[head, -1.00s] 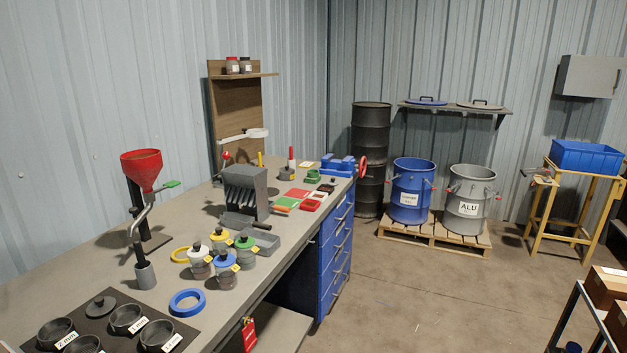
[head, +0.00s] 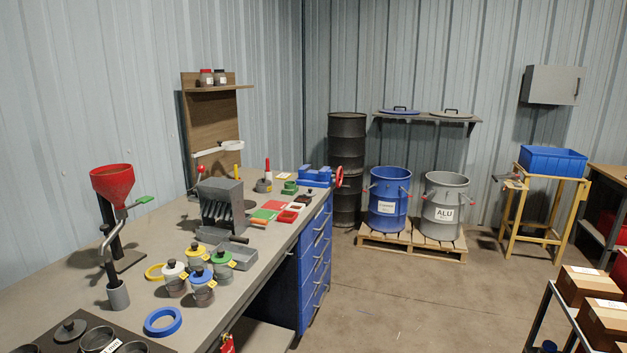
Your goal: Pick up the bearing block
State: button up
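A small green block-shaped part (head: 289,188) sits on the far end of the workbench (head: 150,222), just left of the blue vise (head: 316,176). It may be the bearing block, but it is too small here to be sure. It stands apart from my body. My gripper is out of view.
The bench holds a red funnel (head: 112,185), a grey slotted unit (head: 220,204), several lidded jars and a blue ring (head: 163,321). Blue drawers (head: 315,262) are under its far end. A blue bin (head: 389,199) and an ALU bin (head: 446,205) stand on a pallet. The floor (head: 420,300) between is clear.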

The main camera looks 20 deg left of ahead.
aim_at(291, 188)
jog(key=i+j+u, duration=0.2)
jog(key=i, duration=0.4)
jog(key=i+j+u, duration=0.15)
jog(key=i, duration=0.5)
jog(key=i+j+u, duration=0.2)
jog(key=i, duration=0.45)
jog(key=i+u, duration=0.2)
jog(key=i, duration=0.45)
jog(key=i+l+u, duration=0.2)
jog(key=i, duration=0.4)
jog(key=i+l+u, duration=0.15)
jog(key=i, duration=0.5)
